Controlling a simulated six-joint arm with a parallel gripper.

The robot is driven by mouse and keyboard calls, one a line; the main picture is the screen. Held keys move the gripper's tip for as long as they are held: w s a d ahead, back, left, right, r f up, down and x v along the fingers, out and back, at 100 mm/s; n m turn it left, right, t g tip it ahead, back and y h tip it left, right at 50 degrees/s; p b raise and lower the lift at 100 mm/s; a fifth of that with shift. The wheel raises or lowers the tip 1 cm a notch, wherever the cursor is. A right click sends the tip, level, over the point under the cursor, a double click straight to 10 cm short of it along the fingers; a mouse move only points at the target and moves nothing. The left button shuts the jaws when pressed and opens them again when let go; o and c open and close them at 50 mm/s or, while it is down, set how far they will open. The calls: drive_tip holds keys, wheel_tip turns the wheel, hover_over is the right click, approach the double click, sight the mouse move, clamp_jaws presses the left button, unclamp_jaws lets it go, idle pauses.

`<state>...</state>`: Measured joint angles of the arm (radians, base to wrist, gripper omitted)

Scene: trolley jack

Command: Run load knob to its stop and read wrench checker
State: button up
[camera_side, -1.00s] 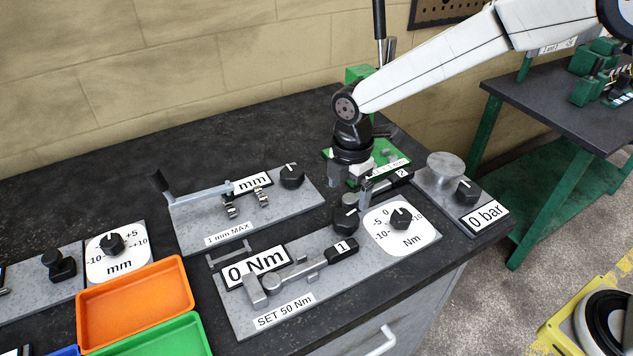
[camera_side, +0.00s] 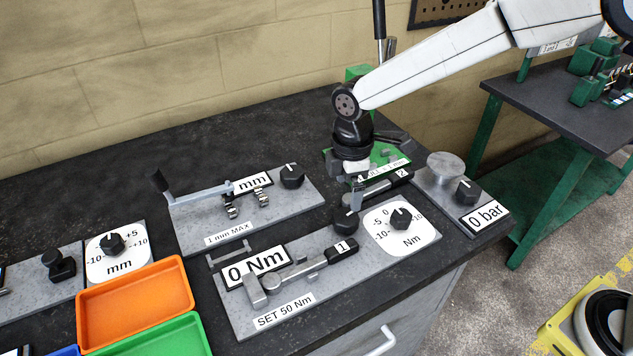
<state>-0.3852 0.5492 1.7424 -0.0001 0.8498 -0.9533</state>
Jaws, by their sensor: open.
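The wrench checker is a grey plate (camera_side: 238,318) with a "0 Nm" display (camera_side: 256,265) and a "SET 50 Nm" label (camera_side: 285,310). A wrench (camera_side: 290,272) with a black end tagged 1 lies across it. A black load knob (camera_side: 346,221) stands at the plate's upper edge. A white Nm dial (camera_side: 415,238) with a black pointer knob (camera_side: 401,218) is at its right; the pointer is near 0. My gripper (camera_side: 357,200) is open, pointing down just above and behind the load knob. Whether its fingers touch the knob cannot be told.
A grey "1 mm MAX" plate (camera_side: 190,238) with a lever and knob lies left of the gripper. A "0 bar" unit (camera_side: 484,214) stands to the right. A green jack (camera_side: 395,165) is behind. Orange (camera_side: 135,300) and green (camera_side: 165,345) trays sit front left.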

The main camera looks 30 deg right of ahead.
sight(345, 216)
drive_tip(key=m, duration=0.7)
drive_tip(key=shift+f, duration=3.85)
drive_tip(key=c, duration=1.1)
